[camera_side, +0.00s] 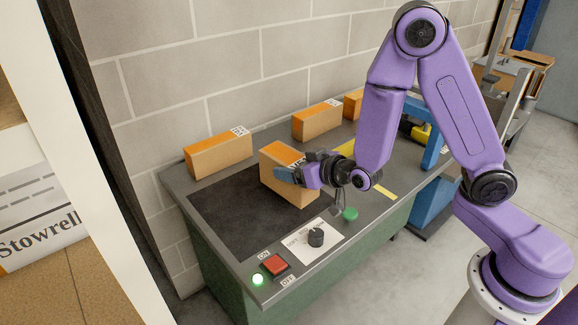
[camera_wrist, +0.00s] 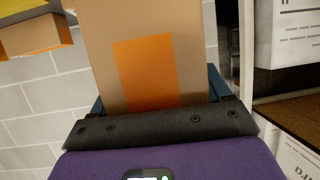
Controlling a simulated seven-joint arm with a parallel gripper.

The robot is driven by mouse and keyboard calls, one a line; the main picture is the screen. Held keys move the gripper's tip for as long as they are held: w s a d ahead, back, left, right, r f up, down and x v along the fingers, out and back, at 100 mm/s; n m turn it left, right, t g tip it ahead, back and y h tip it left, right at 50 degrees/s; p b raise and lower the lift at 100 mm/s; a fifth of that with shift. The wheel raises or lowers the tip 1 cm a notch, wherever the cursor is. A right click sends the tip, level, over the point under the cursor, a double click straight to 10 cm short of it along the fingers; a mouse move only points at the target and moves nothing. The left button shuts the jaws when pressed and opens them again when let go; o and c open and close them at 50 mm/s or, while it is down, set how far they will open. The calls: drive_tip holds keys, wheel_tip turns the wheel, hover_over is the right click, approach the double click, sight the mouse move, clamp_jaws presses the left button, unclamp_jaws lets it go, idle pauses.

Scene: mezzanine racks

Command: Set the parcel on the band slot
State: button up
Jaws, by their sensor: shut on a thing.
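The parcel (camera_side: 283,185), a brown box with an orange patch, is between the fingers of my gripper (camera_side: 290,174) in the side view. My gripper is shut on it. The parcel is over the right part of a dark belt panel (camera_side: 225,215) on the bench; I cannot tell whether it touches the surface. In the wrist view, the parcel (camera_wrist: 105,45) fills the upper middle, with a blue finger at each side. A yellow band (camera_side: 347,148) marks the bench to the right of the dark panel, partly hidden by my arm. I cannot tell whether it is the band slot.
Similar boxes stand along the bench's back edge, one at the left (camera_side: 218,154) and one farther right (camera_side: 317,121). A blue frame (camera_side: 436,140) stands at right.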

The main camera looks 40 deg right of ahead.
drive_tip(key=shift+s+d+r, duration=0.15)
drive_tip(key=shift+s+r, duration=0.15)
drive_tip(key=shift+s, duration=0.1)
